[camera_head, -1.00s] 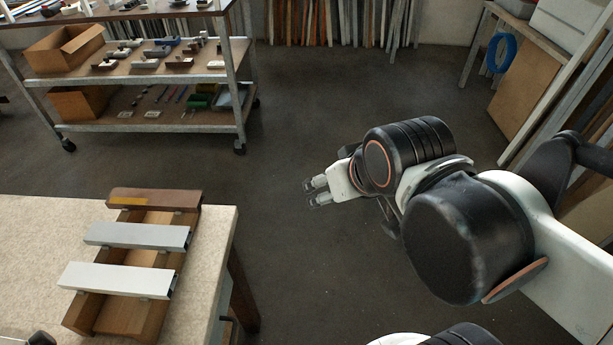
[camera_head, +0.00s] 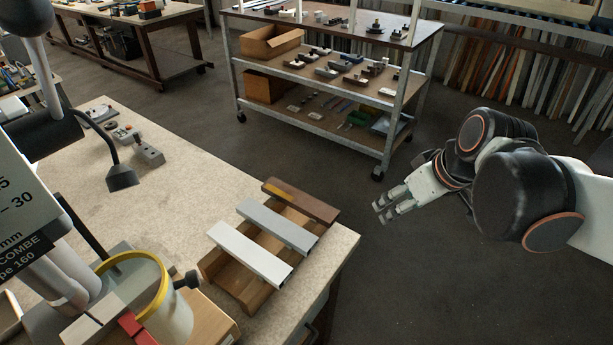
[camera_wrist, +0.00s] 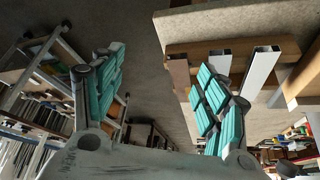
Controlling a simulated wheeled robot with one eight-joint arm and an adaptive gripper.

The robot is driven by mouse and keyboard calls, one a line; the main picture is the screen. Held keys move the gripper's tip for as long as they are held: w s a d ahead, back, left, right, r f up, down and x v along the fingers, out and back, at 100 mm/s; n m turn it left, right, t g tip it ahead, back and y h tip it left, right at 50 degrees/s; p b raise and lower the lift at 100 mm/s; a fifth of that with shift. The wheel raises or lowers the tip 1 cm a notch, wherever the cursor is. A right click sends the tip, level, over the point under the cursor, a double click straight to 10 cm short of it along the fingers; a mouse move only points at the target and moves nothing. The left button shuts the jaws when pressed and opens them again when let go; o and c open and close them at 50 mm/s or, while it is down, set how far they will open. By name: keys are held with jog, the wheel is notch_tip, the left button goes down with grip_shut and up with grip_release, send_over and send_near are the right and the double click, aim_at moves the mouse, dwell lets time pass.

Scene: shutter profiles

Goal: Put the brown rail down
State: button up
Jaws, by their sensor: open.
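The brown rail (camera_head: 300,200) lies across the far end of a wooden rack (camera_head: 222,272) on the workbench, with a yellowish patch near its left end. A grey rail (camera_head: 276,224) and a white rail (camera_head: 250,252) lie beside it on the same rack. My gripper (camera_head: 386,210) is open and empty, off the right side of the bench over the floor. In the wrist view my gripper (camera_wrist: 160,88) shows two spread teal-padded fingers. The ends of the brown rail (camera_wrist: 179,75), grey rail (camera_wrist: 220,62) and white rail (camera_wrist: 261,70) show beyond the right finger.
A wheeled shelf cart (camera_head: 335,138) with boxes and small parts stands behind the bench. A yellow-rimmed container (camera_head: 163,290) and a black lamp (camera_head: 121,178) are on the bench's left. Upright profile stock (camera_head: 500,80) lines the back wall. Floor between bench and cart is clear.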

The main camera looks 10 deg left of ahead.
jog(key=w+a+f+n+g+y+p, duration=0.25)
jog(key=w+a+n, duration=0.25)
jog(key=a, duration=0.4)
jog(key=h+b, duration=0.2)
send_near(333, 216)
notch_tip(333, 216, down, 3)
jog(key=shift+w+a+b+x, duration=0.15)
jog(key=shift+b+x, duration=0.1)
jog(key=shift+x, duration=0.75)
jog(key=shift+a+b+x, duration=0.1)
jog(key=shift+b+x, duration=0.15)
jog(key=shift+x, duration=0.7)
jog(key=shift+w+a+b+x, duration=0.15)
jog(key=shift+b+x, duration=0.1)
jog(key=shift+x, duration=0.75)
jog(key=shift+s+r, duration=0.15)
jog(key=shift+r, duration=0.1)
jog(key=c, duration=1.3)
jog(key=shift+r, duration=0.15)
